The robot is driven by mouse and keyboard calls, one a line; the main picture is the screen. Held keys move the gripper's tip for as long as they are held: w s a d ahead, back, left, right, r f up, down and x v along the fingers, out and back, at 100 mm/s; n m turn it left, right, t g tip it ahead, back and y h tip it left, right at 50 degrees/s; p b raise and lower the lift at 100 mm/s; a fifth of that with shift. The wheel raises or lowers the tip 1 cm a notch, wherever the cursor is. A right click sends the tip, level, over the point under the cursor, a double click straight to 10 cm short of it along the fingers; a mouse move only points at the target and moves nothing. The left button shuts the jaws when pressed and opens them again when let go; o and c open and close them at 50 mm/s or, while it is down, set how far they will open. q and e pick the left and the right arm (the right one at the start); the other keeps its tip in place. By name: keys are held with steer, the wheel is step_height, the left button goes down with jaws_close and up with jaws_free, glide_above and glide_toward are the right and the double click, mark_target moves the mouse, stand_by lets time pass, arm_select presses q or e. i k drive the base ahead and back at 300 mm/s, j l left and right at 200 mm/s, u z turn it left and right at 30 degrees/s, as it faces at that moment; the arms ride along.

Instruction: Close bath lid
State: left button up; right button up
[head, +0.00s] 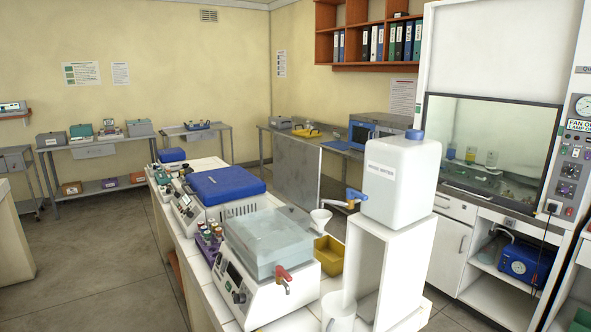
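A white bath unit (291,307) stands on the white-tiled bench in the lower middle of the head view. A clear, grey-tinted box-like lid (268,232) sits level on top of it, looking lowered. A red-handled tap (283,277) is on its near side and a control panel is on its left side. Behind it stands another white unit with a flat blue lid (226,185), which looks down. I cannot tell from the picture alone which of the two is the task's bath. Neither of my grippers is in view.
A white jug with a blue cap (400,180) stands on a white stand right of the bath. A yellow bin (328,262), a white funnel (320,220) and a rack of vials (210,238) are close by. Open floor (110,270) lies left of the bench.

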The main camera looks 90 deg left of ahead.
mark_target(297, 164)
steer(key=i+j+u, duration=0.1)
steer(key=i+u, duration=0.15)
steer(key=u, duration=0.2)
steer(key=i+u, duration=0.25)
steer(key=u, duration=0.2)
steer(key=i+l+u, duration=0.1)
steer(key=u, duration=0.35)
steer(key=i+l+u, duration=0.25)
steer(key=u, duration=0.15)
steer(key=i+l+u, duration=0.25)
steer(key=u, duration=0.2)
steer(key=i+l+u, duration=0.2)
steer(key=u, duration=0.2)
steer(key=i+l+u, duration=0.25)
steer(key=u, duration=0.2)
steer(key=i+l+u, duration=0.15)
steer(key=l+u, duration=0.25)
steer(key=i+l+u, duration=0.1)
steer(key=u, duration=0.35)
steer(key=l+u, duration=0.85)
steer(key=l, duration=0.15)
steer(key=l+u, duration=0.4)
steer(key=l, duration=0.25)
steer(key=k+l+u, duration=0.1)
steer(key=l+u, duration=0.35)
steer(key=l, duration=0.15)
